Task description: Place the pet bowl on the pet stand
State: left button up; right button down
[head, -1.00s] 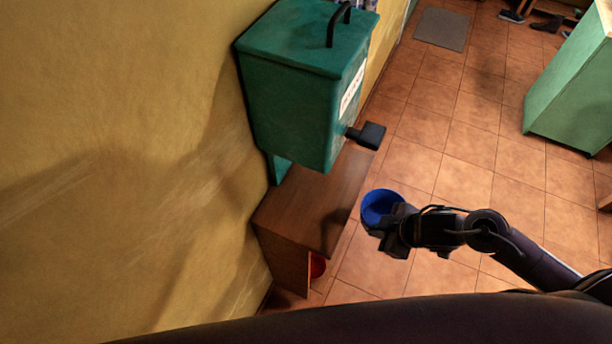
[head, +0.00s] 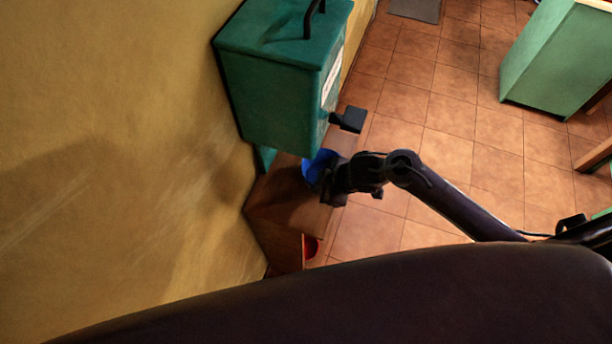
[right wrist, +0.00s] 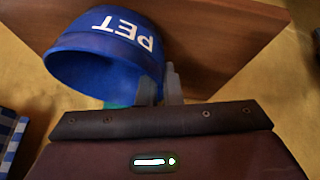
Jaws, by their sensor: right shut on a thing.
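The blue pet bowl (head: 318,166) is in my right gripper (head: 327,180), over the brown wooden stand (head: 262,212). In the right wrist view the bowl (right wrist: 105,50) shows white "PET" lettering and looks tilted, with the gripper fingers (right wrist: 160,85) closed on its rim. The wooden stand (right wrist: 225,40) fills the background behind the bowl there. I cannot tell whether the bowl touches the stand's top. My left gripper is not in view.
A green dispenser box (head: 275,80) with a black handle and a dark spout (head: 350,119) hangs close above the stand. A red object (head: 310,246) shows inside the stand. A yellow wall (head: 110,130) borders the left. Tiled floor (head: 385,225) is open at right.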

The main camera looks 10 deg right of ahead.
aim_at(306, 180)
jog(key=w+a, duration=0.2)
jog(key=shift+w+a+r+p, duration=0.2)
jog(key=shift+w+a+p, duration=0.15)
jog(key=shift+w+p, duration=0.05)
jog(key=shift+w+a+f, duration=0.15)
jog(key=shift+a, duration=0.05)
jog(key=shift+f+p, duration=0.25)
jog(key=shift+p, duration=0.1)
jog(key=shift+d, duration=0.1)
jog(key=c, duration=2)
grip_release()
jog(key=shift+f, duration=0.2)
jog(key=shift+c, duration=0.2)
jog(key=o, duration=0.4)
jog(key=shift+o, duration=0.2)
